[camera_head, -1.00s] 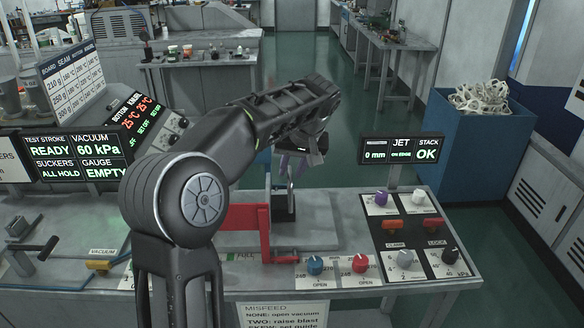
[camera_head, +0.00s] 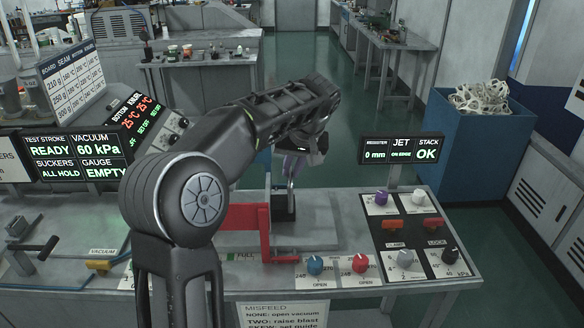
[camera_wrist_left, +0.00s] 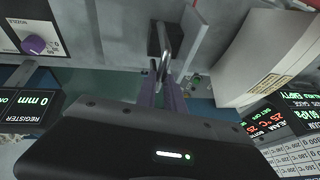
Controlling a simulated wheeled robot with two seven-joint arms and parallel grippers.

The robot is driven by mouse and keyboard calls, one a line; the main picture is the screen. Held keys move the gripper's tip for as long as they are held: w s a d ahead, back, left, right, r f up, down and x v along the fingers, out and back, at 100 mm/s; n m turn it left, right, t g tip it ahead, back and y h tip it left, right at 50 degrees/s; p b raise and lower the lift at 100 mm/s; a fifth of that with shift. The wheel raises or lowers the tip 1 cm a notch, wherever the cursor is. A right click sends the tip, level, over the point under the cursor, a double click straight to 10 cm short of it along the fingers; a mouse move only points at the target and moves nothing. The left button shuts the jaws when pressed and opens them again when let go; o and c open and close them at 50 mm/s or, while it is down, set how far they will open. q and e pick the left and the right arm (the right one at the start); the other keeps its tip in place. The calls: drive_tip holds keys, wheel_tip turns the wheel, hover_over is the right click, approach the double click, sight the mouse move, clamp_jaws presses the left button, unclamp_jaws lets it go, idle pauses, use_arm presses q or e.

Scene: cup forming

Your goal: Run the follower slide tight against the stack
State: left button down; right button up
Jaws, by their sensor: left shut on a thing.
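My left gripper (camera_head: 294,166) reaches over the bench from the left. Its purple fingers are shut on an upright metal handle (camera_head: 291,184) that rises from a dark block (camera_head: 284,208), which appears to be the follower slide. In the left wrist view, the fingers (camera_wrist_left: 161,94) close around the shiny handle (camera_wrist_left: 161,66), with the dark block (camera_wrist_left: 166,38) beyond it. The stack itself cannot be made out; the stack display (camera_head: 427,150) reads OK. My right gripper is not in view.
A red bracket (camera_head: 263,232) stands left of the dark block. Blue (camera_head: 315,265) and red (camera_head: 360,263) knobs are at the bench front. A control panel (camera_head: 420,235) with knobs and orange switches is at the right. Grey bench top right of the block is clear.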

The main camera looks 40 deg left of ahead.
use_arm(q)
drive_tip(key=shift+a, duration=0.1)
idle(0.5)
drive_tip(key=shift+s+a, duration=0.25)
drive_tip(key=shift+a, duration=0.05)
drive_tip(key=s+a+b, duration=0.2)
drive_tip(key=s+a, duration=0.5)
drive_tip(key=a, duration=0.2)
drive_tip(key=shift+s+a+b, duration=0.25)
drive_tip(key=shift+a+b, duration=0.1)
drive_tip(key=shift+b, duration=0.05)
drive_tip(key=c, duration=1.5)
unclamp_jaws()
drive_tip(key=shift+o, duration=0.2)
drive_tip(key=shift+r, duration=0.1)
drive_tip(key=v, duration=0.7)
drive_tip(key=shift+d+r, duration=0.2)
drive_tip(key=shift+r, duration=0.1)
